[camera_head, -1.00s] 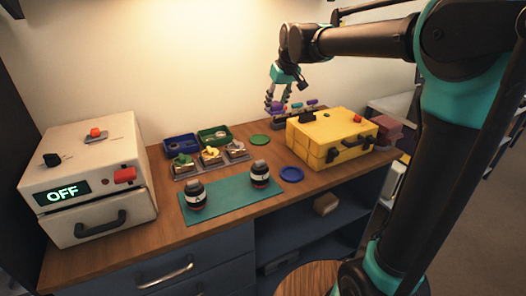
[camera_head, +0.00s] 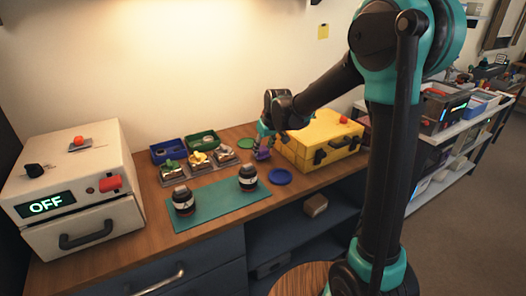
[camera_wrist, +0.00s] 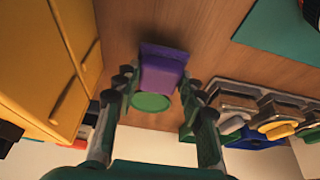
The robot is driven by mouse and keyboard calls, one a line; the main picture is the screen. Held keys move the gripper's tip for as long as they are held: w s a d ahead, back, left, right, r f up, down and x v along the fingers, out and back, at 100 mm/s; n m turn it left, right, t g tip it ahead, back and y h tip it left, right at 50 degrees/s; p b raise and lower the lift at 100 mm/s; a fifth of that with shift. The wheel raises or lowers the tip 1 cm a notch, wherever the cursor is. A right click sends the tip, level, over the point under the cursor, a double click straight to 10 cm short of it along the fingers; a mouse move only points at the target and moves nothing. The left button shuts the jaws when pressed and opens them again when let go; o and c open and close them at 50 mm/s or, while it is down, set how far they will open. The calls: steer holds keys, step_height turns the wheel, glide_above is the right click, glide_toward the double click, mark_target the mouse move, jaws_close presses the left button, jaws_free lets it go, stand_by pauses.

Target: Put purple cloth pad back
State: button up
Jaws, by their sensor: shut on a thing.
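The purple cloth pad (camera_wrist: 163,72) is between the fingers of my gripper (camera_wrist: 158,82) in the wrist view, over the bare wooden bench top. In the head view my gripper (camera_head: 264,147) is low beside the left end of the yellow case, and the purple pad (camera_head: 262,155) shows at its fingertips. My gripper is shut on the pad. I cannot tell whether the pad touches the bench. A green disc (camera_wrist: 150,102) lies beyond the pad in the wrist view; it also shows in the head view (camera_head: 246,143).
The yellow case (camera_head: 320,138) stands close to my gripper. A blue disc (camera_head: 280,177) and a teal mat (camera_head: 215,206) with two dark lens barrels lie in front. Metal trays (camera_head: 198,165) and blue and green bins stand left. A white OFF-marked box (camera_head: 75,185) is far left.

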steer(key=shift+f, duration=0.65)
steer(key=shift+f, duration=0.15)
steer(key=o, duration=1.1)
steer(key=v, duration=1.2)
steer(key=shift+a+r, duration=0.1)
steer(key=shift+r, duration=0.15)
